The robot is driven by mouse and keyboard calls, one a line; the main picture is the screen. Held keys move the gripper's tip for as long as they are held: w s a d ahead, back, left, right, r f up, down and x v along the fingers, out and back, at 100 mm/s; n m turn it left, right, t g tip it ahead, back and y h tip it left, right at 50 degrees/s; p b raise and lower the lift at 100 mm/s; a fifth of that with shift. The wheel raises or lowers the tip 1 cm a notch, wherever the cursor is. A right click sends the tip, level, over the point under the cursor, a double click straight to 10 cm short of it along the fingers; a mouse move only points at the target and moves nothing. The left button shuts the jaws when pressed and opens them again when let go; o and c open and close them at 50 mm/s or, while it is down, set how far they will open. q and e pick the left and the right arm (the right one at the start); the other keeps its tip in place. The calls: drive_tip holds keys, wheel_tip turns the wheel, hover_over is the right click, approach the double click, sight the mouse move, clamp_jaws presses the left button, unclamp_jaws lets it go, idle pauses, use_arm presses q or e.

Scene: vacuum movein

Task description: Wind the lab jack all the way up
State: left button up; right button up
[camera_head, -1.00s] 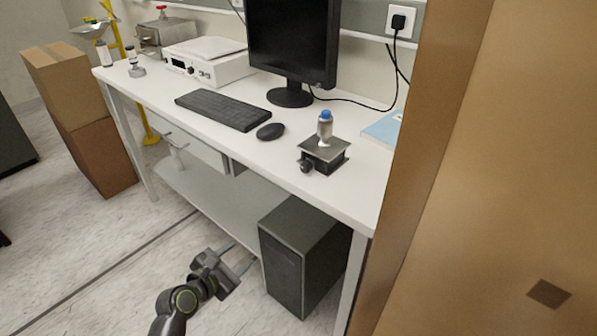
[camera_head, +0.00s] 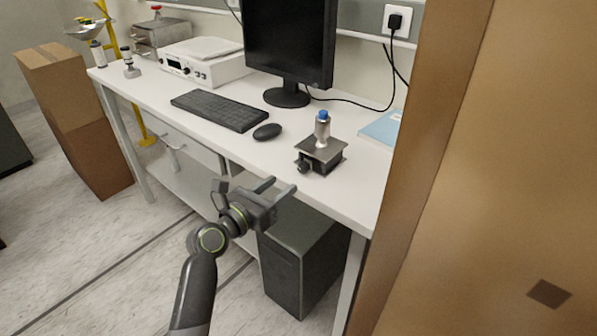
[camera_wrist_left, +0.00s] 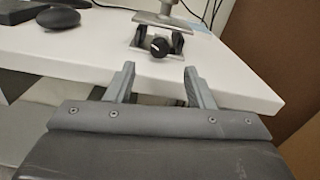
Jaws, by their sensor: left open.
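The lab jack (camera_head: 320,154) stands low on the white bench near its front edge, with a dark knob (camera_head: 303,166) on its front side. A small metal bottle with a blue cap (camera_head: 322,129) stands upright on its top plate. In the left wrist view the round black knob (camera_wrist_left: 159,47) faces me, beyond and between my fingertips. My left gripper (camera_head: 282,187) is open and empty, in front of the bench's front edge and apart from the jack. My right gripper is not in view.
The bench (camera_head: 220,140) also holds a mouse (camera_head: 267,131), a keyboard (camera_head: 219,110), a monitor (camera_head: 290,50) and a blue folder (camera_head: 383,129). A dark computer case (camera_head: 300,262) stands below. A tall brown box (camera_head: 500,180) closes off the right side.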

sight(301, 170)
use_arm(q)
drive_tip(key=x, duration=0.8)
drive_tip(key=shift+s+a, duration=0.1)
drive_tip(key=shift+c, duration=0.4)
drive_tip(key=c, duration=0.9)
drive_tip(key=shift+m, duration=0.9)
drive_tip(key=shift+m+p, duration=0.4)
drive_tip(key=shift+m, duration=0.9)
drive_tip(key=o, duration=1)
